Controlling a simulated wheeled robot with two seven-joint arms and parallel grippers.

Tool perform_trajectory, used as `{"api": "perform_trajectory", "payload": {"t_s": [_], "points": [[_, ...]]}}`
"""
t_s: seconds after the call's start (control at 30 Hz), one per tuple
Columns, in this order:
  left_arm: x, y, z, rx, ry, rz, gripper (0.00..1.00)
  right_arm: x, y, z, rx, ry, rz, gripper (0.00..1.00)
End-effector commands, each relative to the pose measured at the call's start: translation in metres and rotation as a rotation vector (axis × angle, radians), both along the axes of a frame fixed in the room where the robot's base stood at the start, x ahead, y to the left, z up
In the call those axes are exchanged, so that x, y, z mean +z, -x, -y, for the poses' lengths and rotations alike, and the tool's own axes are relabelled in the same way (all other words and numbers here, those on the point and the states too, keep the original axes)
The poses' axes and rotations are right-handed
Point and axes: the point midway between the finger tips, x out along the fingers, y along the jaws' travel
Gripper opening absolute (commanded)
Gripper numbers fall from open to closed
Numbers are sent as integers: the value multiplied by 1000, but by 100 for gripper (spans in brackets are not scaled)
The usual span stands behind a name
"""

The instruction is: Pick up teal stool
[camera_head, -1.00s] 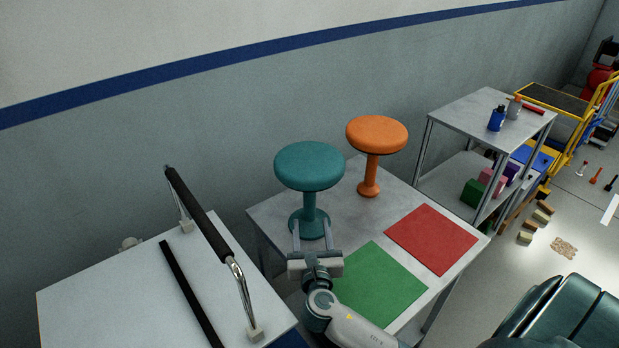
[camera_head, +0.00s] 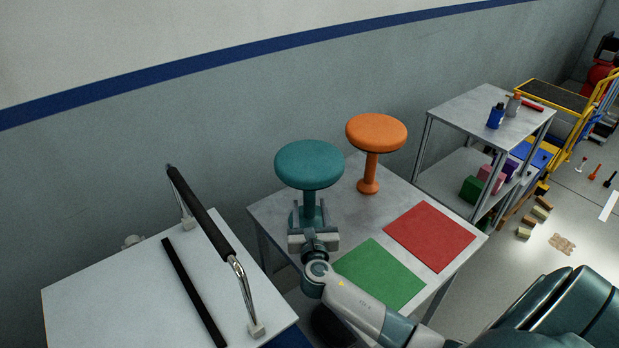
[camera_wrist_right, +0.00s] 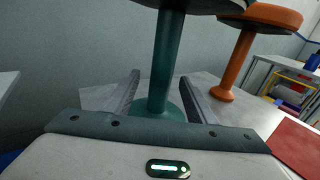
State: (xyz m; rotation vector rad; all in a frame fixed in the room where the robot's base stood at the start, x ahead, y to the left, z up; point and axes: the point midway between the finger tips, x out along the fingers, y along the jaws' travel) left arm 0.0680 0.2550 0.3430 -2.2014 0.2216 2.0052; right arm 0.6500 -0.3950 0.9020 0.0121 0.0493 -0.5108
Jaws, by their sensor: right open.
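The teal stool (camera_head: 309,166) stands upright on a grey table (camera_head: 352,220), near its left back part. In the right wrist view its stem (camera_wrist_right: 166,65) rises between the two fingers of my right gripper (camera_wrist_right: 161,98). My right gripper (camera_head: 309,218) is open around the stem below the seat, with a gap showing on each side. The stool's round base is partly hidden behind the gripper in the head view. My left gripper is not in view.
An orange stool (camera_head: 376,134) stands right behind the teal one. A green mat (camera_head: 380,275) and a red mat (camera_head: 430,236) lie on the table. A white table with a black-gripped handle (camera_head: 205,220) is at left. A shelf cart (camera_head: 480,118) stands at right.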

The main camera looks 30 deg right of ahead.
Motion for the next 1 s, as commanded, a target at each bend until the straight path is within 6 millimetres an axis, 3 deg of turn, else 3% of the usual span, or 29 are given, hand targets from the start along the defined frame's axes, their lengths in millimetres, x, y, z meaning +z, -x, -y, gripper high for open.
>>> {"api": "perform_trajectory", "payload": {"t_s": [0.4,0.9,1.0], "points": [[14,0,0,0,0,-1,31,-1,-36,23,0,0,1,51],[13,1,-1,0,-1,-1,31,-2,-36,24,0,0,1,51],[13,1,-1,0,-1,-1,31,-2,-36,24,0,0,1,27]]}}
